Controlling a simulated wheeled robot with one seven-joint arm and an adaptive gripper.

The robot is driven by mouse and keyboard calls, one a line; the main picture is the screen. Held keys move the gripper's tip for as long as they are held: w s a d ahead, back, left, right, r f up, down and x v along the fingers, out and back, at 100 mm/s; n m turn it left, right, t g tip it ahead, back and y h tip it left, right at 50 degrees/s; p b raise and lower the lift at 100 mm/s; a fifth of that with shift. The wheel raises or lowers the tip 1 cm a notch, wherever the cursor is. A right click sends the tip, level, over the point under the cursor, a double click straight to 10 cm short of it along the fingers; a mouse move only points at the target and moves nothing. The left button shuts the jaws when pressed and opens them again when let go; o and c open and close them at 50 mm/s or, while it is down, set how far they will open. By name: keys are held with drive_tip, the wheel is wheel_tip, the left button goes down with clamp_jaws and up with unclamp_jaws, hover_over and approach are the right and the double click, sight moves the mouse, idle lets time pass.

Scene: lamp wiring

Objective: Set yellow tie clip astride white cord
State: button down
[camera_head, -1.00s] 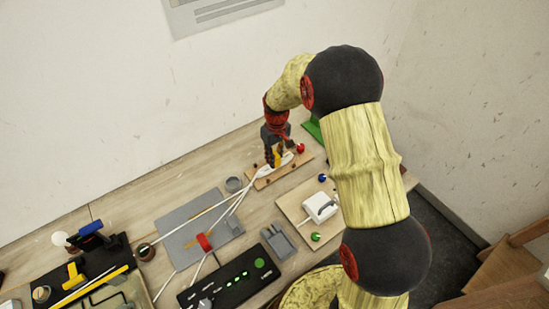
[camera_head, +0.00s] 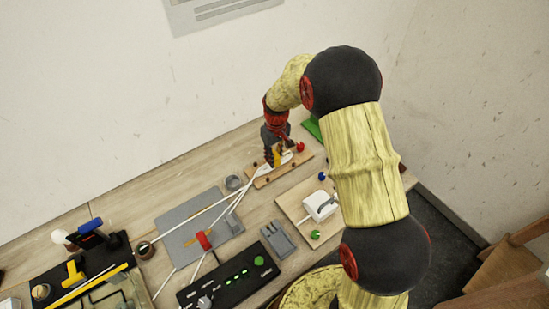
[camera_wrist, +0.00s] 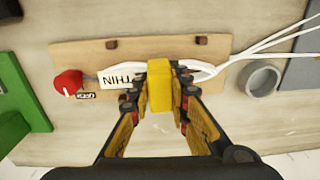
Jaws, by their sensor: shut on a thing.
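The yellow tie clip (camera_wrist: 159,86) is between the fingertips of my gripper (camera_wrist: 160,95) in the wrist view. My gripper is shut on it. The clip is at the white cord (camera_wrist: 208,69), over the wooden board; whether it straddles the cord or hangs just above it I cannot tell. A white label reading "THIN" (camera_wrist: 117,76) lies left of the clip. In the head view the yellow clip (camera_head: 277,157) shows at my gripper (camera_head: 274,160), and the white cord (camera_head: 223,199) runs off to the lower left.
The wooden board (camera_wrist: 75,52) carries brown pegs and a red knob (camera_wrist: 68,82). A grey ring-shaped cup (camera_wrist: 260,79) stands to its right, a green block (camera_wrist: 20,105) to its left. A black switch panel (camera_head: 230,279) and a board with a white box (camera_head: 319,206) lie nearer.

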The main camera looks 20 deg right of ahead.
drive_tip(key=shift+s+f, duration=0.3)
drive_tip(key=shift+f, duration=0.25)
drive_tip(key=shift+s+f, duration=0.3)
drive_tip(key=shift+f, duration=0.25)
drive_tip(key=c, duration=2)
unclamp_jaws()
drive_tip(key=o, duration=0.4)
drive_tip(key=shift+w+f, duration=0.2)
drive_tip(key=shift+w, duration=0.15)
drive_tip(key=shift+r, duration=0.1)
drive_tip(key=shift+w+r, duration=0.1)
drive_tip(key=shift+r, duration=0.15)
drive_tip(key=shift+r, duration=0.2)
drive_tip(key=r, duration=1.1)
drive_tip(key=shift+w+d+r, duration=0.2)
drive_tip(key=shift+d+r, duration=0.05)
drive_tip(key=shift+r, duration=0.15)
